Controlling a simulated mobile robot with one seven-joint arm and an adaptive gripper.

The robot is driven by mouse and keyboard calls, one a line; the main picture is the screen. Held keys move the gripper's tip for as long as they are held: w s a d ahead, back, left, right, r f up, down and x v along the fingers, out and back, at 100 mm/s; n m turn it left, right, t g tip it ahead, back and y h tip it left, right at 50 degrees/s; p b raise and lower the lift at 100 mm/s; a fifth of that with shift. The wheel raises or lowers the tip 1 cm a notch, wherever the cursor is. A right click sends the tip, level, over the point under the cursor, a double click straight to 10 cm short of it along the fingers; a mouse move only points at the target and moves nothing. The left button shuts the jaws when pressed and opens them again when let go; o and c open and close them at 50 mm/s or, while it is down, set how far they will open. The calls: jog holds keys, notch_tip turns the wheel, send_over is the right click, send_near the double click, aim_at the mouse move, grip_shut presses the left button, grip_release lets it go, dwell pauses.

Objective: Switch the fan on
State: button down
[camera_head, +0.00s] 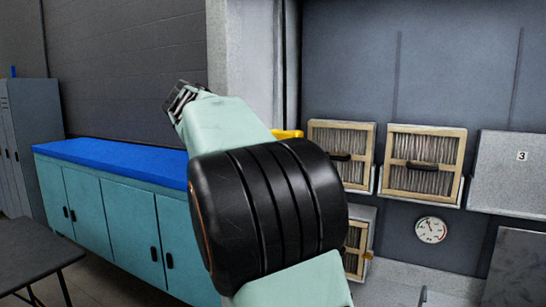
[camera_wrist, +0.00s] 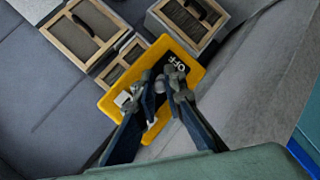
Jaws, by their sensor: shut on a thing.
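In the wrist view a yellow switch plate (camera_wrist: 196,75) lies tilted in the picture, with a black face marked "OFF" (camera_wrist: 181,66). My gripper (camera_wrist: 167,82) is in front of the plate. Its dark fingers are close together and shut on a small part of the switch, which they mostly hide. A light grey piece (camera_wrist: 124,98) shows at the left side of the plate. The switch's exact position is hidden. No fan can be identified.
Framed filters (camera_head: 422,189) are set in the grey wall at the right, above a round gauge (camera_head: 431,230). The filters also show in the wrist view (camera_wrist: 82,35). Teal cabinets (camera_head: 130,228) with a blue top (camera_head: 110,160) stand at the left.

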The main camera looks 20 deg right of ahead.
dwell(0.3)
jog(key=c, duration=2.3)
grip_release()
jog(key=v, duration=1.2)
